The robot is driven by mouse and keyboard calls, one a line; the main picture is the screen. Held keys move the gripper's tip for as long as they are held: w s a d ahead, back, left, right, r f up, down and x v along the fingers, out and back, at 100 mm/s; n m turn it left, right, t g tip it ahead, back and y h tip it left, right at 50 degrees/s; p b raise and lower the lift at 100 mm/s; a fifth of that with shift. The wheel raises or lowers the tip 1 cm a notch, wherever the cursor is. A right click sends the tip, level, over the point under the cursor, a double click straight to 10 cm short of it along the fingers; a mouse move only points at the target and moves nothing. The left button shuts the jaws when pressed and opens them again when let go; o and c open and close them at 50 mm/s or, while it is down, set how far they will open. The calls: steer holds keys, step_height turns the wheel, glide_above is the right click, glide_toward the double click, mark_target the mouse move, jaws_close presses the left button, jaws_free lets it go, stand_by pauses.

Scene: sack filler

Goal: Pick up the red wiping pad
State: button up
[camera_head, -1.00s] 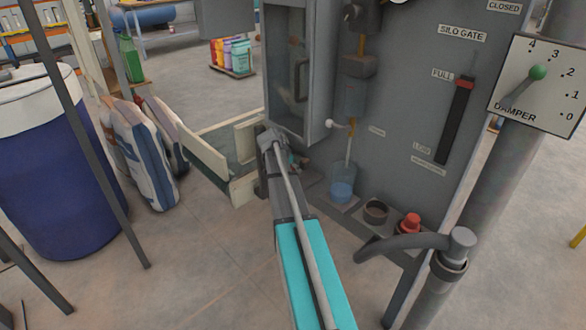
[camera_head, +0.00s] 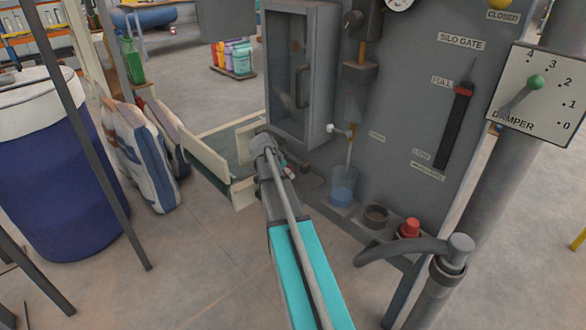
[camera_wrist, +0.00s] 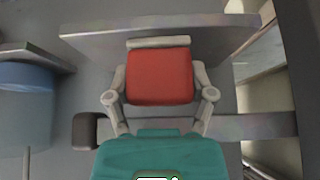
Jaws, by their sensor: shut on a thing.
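The red wiping pad (camera_wrist: 160,77) is a rounded red block with a pale strip along its far edge. In the wrist view it sits between the two grey fingers of my gripper (camera_wrist: 160,90), which are closed against its sides. In the head view my gripper (camera_head: 287,172) is at the end of my arm, left of the beaker and in front of the grey cabinet. There the pad is mostly hidden, and I cannot make out its shape. Whether the pad touches the surface behind it is unclear.
A beaker with blue liquid (camera_head: 343,186) stands right of my gripper, with a dark round cup (camera_head: 375,215) and a red knob-like piece (camera_head: 408,228) further right. A pale-edged open box (camera_head: 207,160) lies to the left. Sacks (camera_head: 142,155) and a blue drum (camera_head: 60,170) stand further left.

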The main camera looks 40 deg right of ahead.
steer(key=s+a, duration=0.1)
steer(key=a, duration=1.3)
steer(key=o, duration=0.5)
steer(key=c, duration=0.4)
steer(key=d+r+h, duration=0.4)
steer(key=d+r, duration=0.1)
steer(key=w+r+h, duration=0.2)
steer(key=r+h, duration=0.2)
steer(key=r, duration=0.3)
steer(key=w+a+r+t+h+p, duration=0.1)
steer(key=w+r+h, duration=0.1)
steer(key=r+h, duration=0.3)
steer(key=w+a+r+h+p, duration=0.1)
steer(key=r+h, duration=0.4)
steer(key=r, duration=0.5)
steer(key=shift+w+r, duration=0.4)
steer(key=shift+w, duration=0.25)
